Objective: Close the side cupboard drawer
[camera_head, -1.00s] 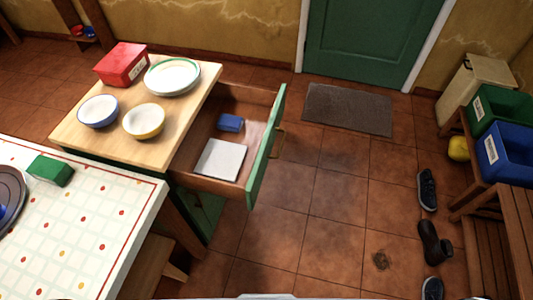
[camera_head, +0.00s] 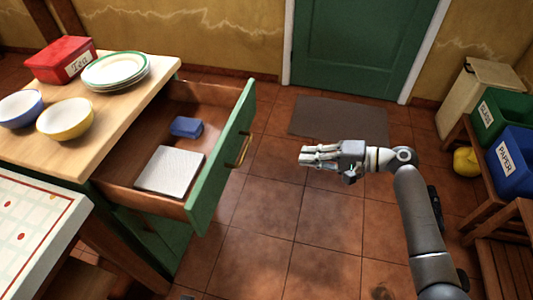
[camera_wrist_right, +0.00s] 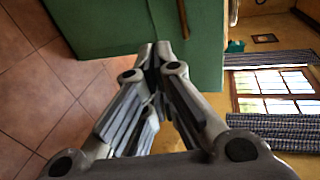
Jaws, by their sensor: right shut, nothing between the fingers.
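The side cupboard drawer (camera_head: 168,205) is pulled out, and its green front (camera_head: 222,160) faces right with a brass handle (camera_head: 243,150). Inside lie a white napkin stack or pad (camera_head: 170,170) and a small blue item (camera_head: 186,126). My right gripper (camera_head: 304,155) is shut and empty. It is to the right of the drawer front, apart from it, and points left toward it. In the right wrist view the shut fingertips (camera_wrist_right: 157,52) appear before the green drawer front (camera_wrist_right: 120,25). My left gripper is not in view.
On the cupboard top (camera_head: 125,95) stand a red tea box (camera_head: 58,60), stacked plates (camera_head: 115,70) and bowls (camera_head: 64,119). A patterned table (camera_head: 40,225) is at lower left. Blue (camera_head: 515,160) and green bins are on a bench at right. Tiled floor between is clear.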

